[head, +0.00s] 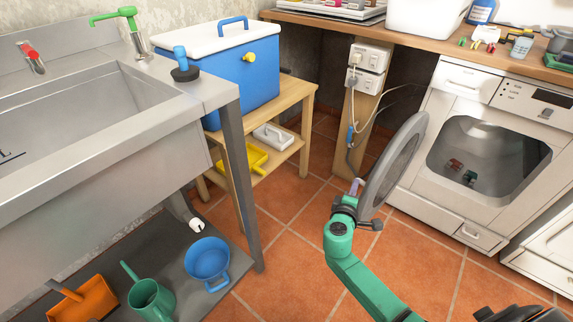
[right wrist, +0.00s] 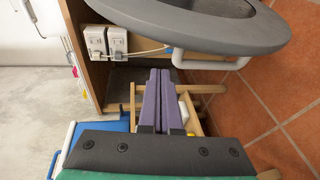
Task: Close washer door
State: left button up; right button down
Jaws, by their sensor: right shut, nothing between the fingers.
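The white washer (head: 503,118) stands under the counter at the right, its round opening uncovered and a few dark and reddish items inside. Its grey round door (head: 396,165) stands wide open, swung out to the left of the opening and seen nearly edge-on. My right gripper (head: 356,186) is shut and empty at the left side of the door, near its lower edge. In the right wrist view the purple fingers (right wrist: 159,85) are together, with the door (right wrist: 190,35) close above them. I cannot tell whether they touch it. My left gripper is not in view.
A steel sink (head: 100,120) fills the left. A wooden stand (head: 292,98) with a blue cooler (head: 232,85) is behind my gripper. A post with sockets (head: 368,58) and hanging cords is behind the door. Tiled floor (head: 290,265) is clear in the middle.

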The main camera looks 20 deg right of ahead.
aim_at(388, 166)
notch_tip(388, 166, up, 4)
jog(key=t+h+b, duration=0.1)
jog(key=h, duration=0.1)
jog(key=w+a+b+x, duration=0.1)
jog(key=b+x, duration=0.1)
jog(key=x, duration=0.8)
pick_arm(q)
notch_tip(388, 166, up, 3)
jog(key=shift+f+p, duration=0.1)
jog(key=shift+p, duration=0.55)
pick_arm(e)
jog(key=s, duration=0.1)
jog(key=s+d, duration=0.2)
jog(key=s, duration=0.1)
jog(key=shift+r, duration=0.15)
jog(key=shift+w, duration=0.1)
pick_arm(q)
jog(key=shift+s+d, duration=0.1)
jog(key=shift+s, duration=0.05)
pick_arm(e)
jog(key=shift+t+y, duration=0.3)
